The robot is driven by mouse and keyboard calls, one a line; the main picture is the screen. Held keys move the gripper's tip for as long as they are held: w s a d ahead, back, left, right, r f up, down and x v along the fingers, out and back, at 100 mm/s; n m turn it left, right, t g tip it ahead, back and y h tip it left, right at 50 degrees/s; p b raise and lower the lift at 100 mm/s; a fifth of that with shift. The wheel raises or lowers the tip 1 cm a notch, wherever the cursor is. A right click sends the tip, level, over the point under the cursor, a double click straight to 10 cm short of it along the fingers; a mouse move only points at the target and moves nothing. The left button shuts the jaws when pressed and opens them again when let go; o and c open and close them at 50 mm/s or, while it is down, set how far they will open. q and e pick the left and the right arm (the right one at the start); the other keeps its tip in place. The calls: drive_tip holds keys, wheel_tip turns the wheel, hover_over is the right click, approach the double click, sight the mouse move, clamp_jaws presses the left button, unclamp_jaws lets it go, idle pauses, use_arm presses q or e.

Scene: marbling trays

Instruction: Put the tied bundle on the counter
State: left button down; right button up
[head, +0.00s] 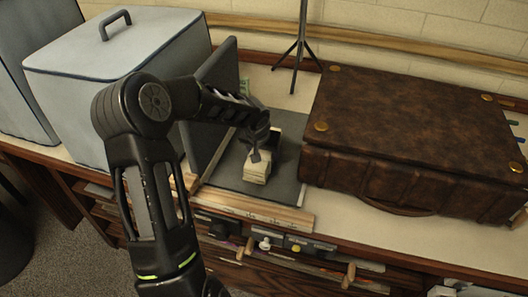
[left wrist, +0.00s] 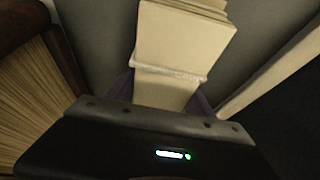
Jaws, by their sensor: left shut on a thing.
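The tied bundle (head: 257,172) is a small cream stack of paper-like pieces over the dark grey mat (head: 287,165) on the counter (head: 270,85). My left gripper (head: 258,153) reaches down from above and is shut on the bundle's upper part. In the left wrist view the bundle (left wrist: 185,40) runs out from between the fingers, with a pale tie across it. The fingers are mostly hidden there by the gripper body. I cannot tell whether the bundle's underside touches the mat. My right gripper is not in view.
A large brown leather case (head: 410,130) stands right of the mat. A dark upright panel (head: 212,115) and a grey-blue lidded box (head: 115,75) stand left. A black stand (head: 300,45) is behind. A wooden strip (head: 258,208) lies along the front edge, above drawers.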

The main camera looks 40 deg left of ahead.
use_arm(q)
drive_tip(key=shift+f, duration=0.1)
drive_tip(key=shift+c, duration=1.9)
unclamp_jaws()
drive_tip(key=shift+r, duration=0.3)
drive_tip(key=v, duration=1.1)
drive_tip(key=shift+s+d+r, duration=0.15)
drive_tip(key=shift+r, duration=0.2)
